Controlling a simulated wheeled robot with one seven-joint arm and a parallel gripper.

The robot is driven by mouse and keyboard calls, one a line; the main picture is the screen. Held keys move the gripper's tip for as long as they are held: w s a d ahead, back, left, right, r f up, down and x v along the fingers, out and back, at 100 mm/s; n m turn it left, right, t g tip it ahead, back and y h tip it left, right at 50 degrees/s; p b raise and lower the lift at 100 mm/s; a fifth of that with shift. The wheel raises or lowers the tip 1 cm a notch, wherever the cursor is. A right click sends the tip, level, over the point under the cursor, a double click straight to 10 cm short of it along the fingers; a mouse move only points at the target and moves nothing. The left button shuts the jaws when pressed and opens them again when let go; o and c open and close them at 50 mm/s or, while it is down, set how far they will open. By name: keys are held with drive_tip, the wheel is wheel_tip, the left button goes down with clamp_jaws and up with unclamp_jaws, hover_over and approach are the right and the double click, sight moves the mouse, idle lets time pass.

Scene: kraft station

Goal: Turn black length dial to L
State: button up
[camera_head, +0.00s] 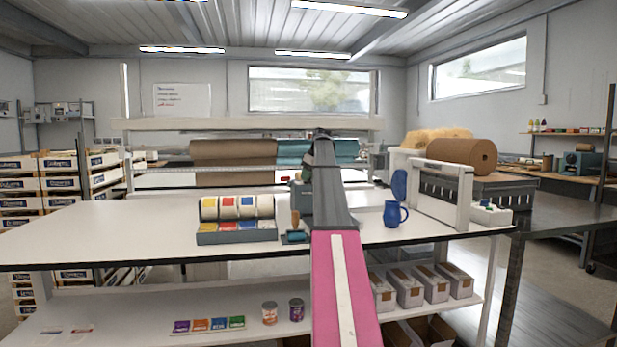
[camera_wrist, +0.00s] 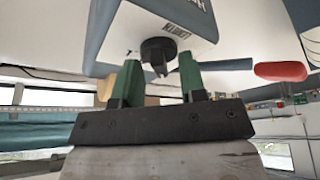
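The black dial (camera_wrist: 159,50) sits on a white and blue-grey machine (camera_wrist: 132,30) in the wrist view, with a pointed tab toward my gripper. Nothing is clearly held, and contact cannot be told. In the head view my arm hides the dial and most of the machine.
A lever with a red grip (camera_wrist: 280,71) is right of the dial in the wrist view. The table's left part is clear.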

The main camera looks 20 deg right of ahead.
drive_tip(key=shift+c, duration=0.3)
clamp_jaws()
drive_tip(key=shift+a+f+m, duration=0.1)
drive_tip(key=shift+m, duration=0.2)
drive_tip(key=m, duration=0.1)
drive_tip(key=m+h, duration=0.1)
drive_tip(key=m, duration=0.1)
drive_tip(key=shift+s+a+f+m+t+h, duration=0.1)
drive_tip(key=shift+s+a+m+t+h, duration=0.05)
drive_tip(key=shift+m+t+h, duration=0.15)
drive_tip(key=m, duration=0.2)
drive_tip(key=m+h, duration=0.1)
drive_tip(key=m, duration=0.1)
drive_tip(key=shift+a+h, duration=0.1)
drive_tip(key=shift+h, duration=0.2)
drive_tip(key=m, duration=0.2)
drive_tip(key=m+h, duration=0.1)
drive_tip(key=m, duration=0.2)
drive_tip(key=shift+a+g+h, duration=0.1)
drive_tip(key=shift+g+h, duration=0.2)
drive_tip(key=shift+g, duration=0.1)
drive_tip(key=m+g+h, duration=0.1)
drive_tip(key=m, duration=0.3)
drive_tip(key=shift+m, duration=0.4)
drive_tip(key=shift+f, duration=0.1)
